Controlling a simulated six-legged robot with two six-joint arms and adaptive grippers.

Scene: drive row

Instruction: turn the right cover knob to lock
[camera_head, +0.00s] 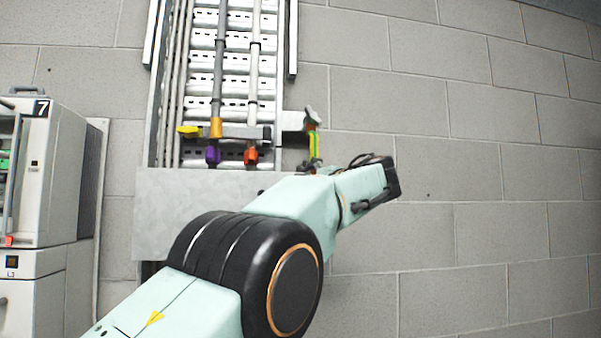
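I cannot make out a right cover knob in the camera_head view. My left arm comes in from the lower left and crosses in front of a plain grey metal panel (160,205), hiding its right part. The dark end of the arm, at my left gripper (384,178), is right of the panel, in front of the block wall. Its fingers cannot be told apart, so I cannot see whether it is open or shut. My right gripper is not in view.
A cable ladder (233,62) with pipes, a purple fitting (213,154), an orange fitting (251,156) and a yellow lever (188,130) rises above the panel. A cabinet marked 7 (55,175) stands at left. The grey block wall (480,200) is bare at right.

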